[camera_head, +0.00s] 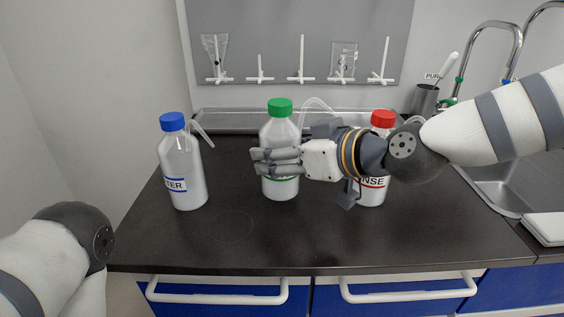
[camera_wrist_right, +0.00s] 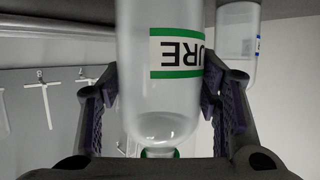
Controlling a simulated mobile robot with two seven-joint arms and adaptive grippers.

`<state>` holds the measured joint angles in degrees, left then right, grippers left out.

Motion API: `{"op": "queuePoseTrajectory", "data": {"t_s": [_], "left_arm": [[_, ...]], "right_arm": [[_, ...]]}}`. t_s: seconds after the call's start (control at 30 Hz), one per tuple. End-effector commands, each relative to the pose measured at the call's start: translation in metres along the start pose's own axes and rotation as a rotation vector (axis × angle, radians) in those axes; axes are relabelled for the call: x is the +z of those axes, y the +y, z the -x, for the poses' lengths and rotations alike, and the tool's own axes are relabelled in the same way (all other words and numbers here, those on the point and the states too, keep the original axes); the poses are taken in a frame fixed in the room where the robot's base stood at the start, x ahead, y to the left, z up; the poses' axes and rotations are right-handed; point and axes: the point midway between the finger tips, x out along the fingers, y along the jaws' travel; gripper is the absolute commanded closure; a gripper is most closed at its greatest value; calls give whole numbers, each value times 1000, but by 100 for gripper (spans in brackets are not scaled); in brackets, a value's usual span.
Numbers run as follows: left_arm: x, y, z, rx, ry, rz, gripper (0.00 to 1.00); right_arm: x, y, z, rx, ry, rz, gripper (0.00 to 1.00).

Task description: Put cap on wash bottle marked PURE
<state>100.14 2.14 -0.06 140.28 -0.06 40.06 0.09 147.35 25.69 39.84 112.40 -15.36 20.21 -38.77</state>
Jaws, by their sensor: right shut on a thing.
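The wash bottle (camera_head: 280,133) has a green cap (camera_head: 280,107) on its top and stands upright on the dark worktop. In the right wrist view the bottle (camera_wrist_right: 160,100) shows upside down, with a green-edged label reading "URE", its first letter out of sight. My right gripper (camera_head: 276,160) comes from the right and is shut on the bottle's body, with a finger on each side. The gripper's fingers hide most of the label in the head view. Only part of my left arm shows at the lower left; its gripper is out of view.
A blue-capped bottle (camera_head: 184,180) stands to the left, and a red-capped bottle (camera_head: 372,192) stands to the right, partly behind my right arm. A grey cup (camera_head: 424,100) holds a white stick near the sink (camera_head: 500,185). The worktop's front (camera_head: 270,245) is clear.

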Motion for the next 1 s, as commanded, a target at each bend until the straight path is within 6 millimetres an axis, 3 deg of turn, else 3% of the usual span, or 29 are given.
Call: {"op": "queuePoseTrajectory", "data": {"t_s": [0.07,0.43,0.47,0.53,0.9,1.0], "left_arm": [[2,0,-5,-1,-12,0,48],[2,0,-5,-1,-11,-1,48],[2,0,-5,-1,-12,-1,48],[2,0,-4,-1,-11,-1,48],[2,0,-3,-1,-8,-1,48],[0,0,1,0,3,-1,48]], "right_arm": [[16,-1,-6,-2,-2,-4,58],[18,0,-7,0,2,0,58],[20,-1,-7,-1,-1,-1,40],[19,-1,-7,-1,-1,-1,24],[15,-1,-5,0,1,1,22],[12,0,9,2,3,1,22]]}}
